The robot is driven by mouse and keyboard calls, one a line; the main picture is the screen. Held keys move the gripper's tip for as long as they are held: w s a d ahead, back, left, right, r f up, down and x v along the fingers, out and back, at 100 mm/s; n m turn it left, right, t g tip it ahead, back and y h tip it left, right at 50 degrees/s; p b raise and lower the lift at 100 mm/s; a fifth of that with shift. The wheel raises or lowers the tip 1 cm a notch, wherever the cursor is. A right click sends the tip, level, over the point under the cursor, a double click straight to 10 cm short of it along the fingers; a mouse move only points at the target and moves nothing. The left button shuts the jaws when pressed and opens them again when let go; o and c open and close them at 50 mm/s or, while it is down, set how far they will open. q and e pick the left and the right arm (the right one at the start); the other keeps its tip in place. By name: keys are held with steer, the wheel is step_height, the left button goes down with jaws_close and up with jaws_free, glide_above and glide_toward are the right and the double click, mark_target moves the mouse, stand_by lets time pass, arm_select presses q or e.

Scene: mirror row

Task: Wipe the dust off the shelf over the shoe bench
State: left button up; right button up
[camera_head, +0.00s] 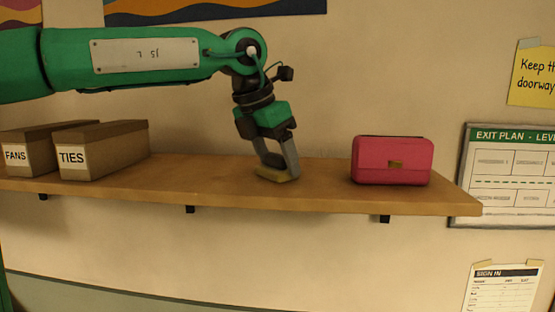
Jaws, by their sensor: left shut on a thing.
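The wooden shelf (225,187) runs across the view on small dark brackets against a beige wall. I cannot make out dust on the wood from here. The shoe bench is not clearly in view. My right gripper is not in view.
Two brown boxes, labelled FANS (30,150) and TIES (105,152), stand on the shelf's left part. A pink bag (392,161) stands to the right of my gripper. The wood between the boxes and the bag is otherwise clear. Paper signs hang on the wall at right.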

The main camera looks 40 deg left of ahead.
mark_target(277, 173)
arm_select(q)
steer(key=shift+s+d+f+b, duration=0.2)
steer(key=shift+s+d+b, duration=0.05)
steer(key=shift+s, duration=0.2)
steer(key=shift+s+d+f+b, duration=0.15)
steer(key=shift+s+d+b, duration=0.05)
steer(key=shift+s, duration=0.2)
steer(key=shift+s+d+r, duration=0.1)
steer(key=shift+s+d, duration=0.3)
steer(key=shift+s, duration=0.25)
steer(key=shift+s+d+b, duration=0.25)
steer(key=shift+s+b, duration=0.05)
steer(key=shift+s, duration=0.15)
steer(key=shift+s+d+b, duration=0.2)
steer(key=shift+s+b, duration=0.1)
steer(key=shift+s, duration=0.15)
steer(key=shift+s+d+r, duration=0.2)
steer(key=shift+s, duration=0.1)
steer(key=shift+w+a+r+p, duration=0.1)
steer(key=shift+w+r+p, duration=0.05)
steer(key=shift+r+p, duration=2.1)
steer(key=shift+r, duration=0.85)
steer(key=shift+r, duration=0.15)
